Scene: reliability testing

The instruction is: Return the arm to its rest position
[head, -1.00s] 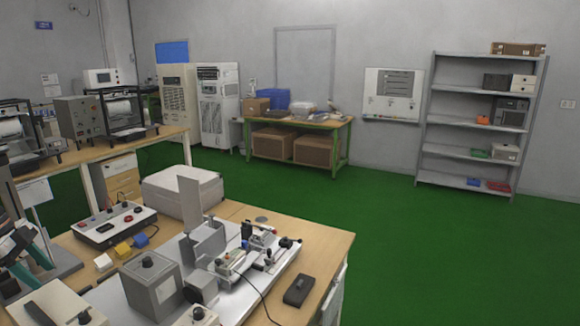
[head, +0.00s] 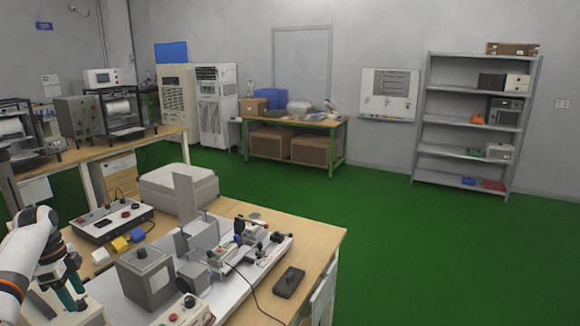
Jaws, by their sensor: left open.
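My left arm comes in at the lower left edge, with white links and orange bands. Its left gripper (head: 71,290) has teal fingers that point down, set apart with nothing seen between them. It hangs at the left end of the wooden workbench (head: 318,244), in front of the white control box with buttons (head: 98,222). My right arm and right gripper are not in view.
A grey box with a knob (head: 146,277) and a clamp fixture (head: 240,250) stand on the bench. Small yellow, blue and white blocks (head: 119,244) lie near the gripper. A black device (head: 288,282) lies at right. The green floor (head: 420,260) beyond is clear.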

